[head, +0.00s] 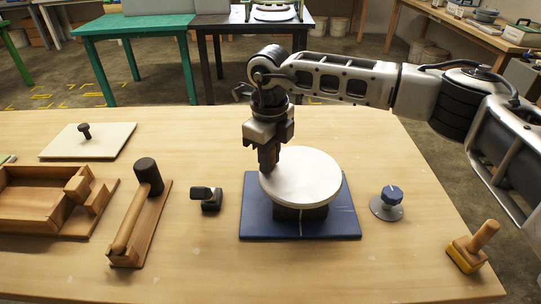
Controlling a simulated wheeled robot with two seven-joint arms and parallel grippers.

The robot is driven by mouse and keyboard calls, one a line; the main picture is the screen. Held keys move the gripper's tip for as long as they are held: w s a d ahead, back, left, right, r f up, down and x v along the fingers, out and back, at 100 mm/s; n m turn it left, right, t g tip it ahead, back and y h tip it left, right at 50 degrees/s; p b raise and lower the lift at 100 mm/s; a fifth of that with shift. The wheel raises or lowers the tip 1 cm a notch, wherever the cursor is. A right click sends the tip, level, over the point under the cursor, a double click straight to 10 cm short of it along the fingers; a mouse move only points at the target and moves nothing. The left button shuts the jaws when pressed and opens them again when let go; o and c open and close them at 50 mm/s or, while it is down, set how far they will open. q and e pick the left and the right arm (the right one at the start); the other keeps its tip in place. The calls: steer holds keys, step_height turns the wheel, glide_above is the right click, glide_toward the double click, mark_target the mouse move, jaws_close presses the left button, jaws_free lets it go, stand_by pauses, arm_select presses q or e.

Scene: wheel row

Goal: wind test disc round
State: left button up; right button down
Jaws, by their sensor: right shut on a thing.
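The white round disc (306,178) sits flat on a dark hub over a blue base plate (258,222) at the middle of the table. My right gripper (268,165) points down at the disc's upper left edge. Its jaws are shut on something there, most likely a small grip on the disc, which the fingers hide. A white line marks the front of the base plate. My left gripper is not in the head view.
On the wooden table (190,262), a small black clamp-like piece (207,198) lies left of the plate.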

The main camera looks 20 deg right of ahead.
steer(key=c, duration=1.2)
jaws_free()
steer(key=shift+o, duration=0.2)
step_height(320, 180, up, 16)
steer(key=b, duration=0.1)
